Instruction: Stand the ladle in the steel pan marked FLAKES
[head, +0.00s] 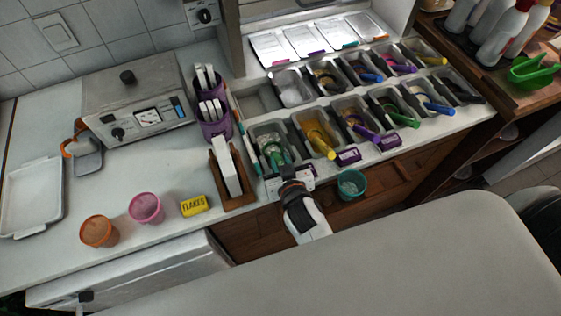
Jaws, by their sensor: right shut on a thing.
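My right gripper (289,174) is at the front edge of the counter, by the front-left pan (258,130) of the topping rail. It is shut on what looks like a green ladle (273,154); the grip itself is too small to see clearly. The ladle's far end is over or in that pan; I cannot tell which. A yellow block marked FLAKES (194,205) lies on the counter to the left, apart from the pans. I cannot read FLAKES on any pan. My left gripper is out of view.
Several pans hold coloured scoops, such as a yellow scoop (319,144). A wooden holder (235,190) stands left of my gripper. A teal cup (352,184) is to its right. Pink (146,208) and orange (99,231) cups stand at left. Bottles (503,38) stand far right.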

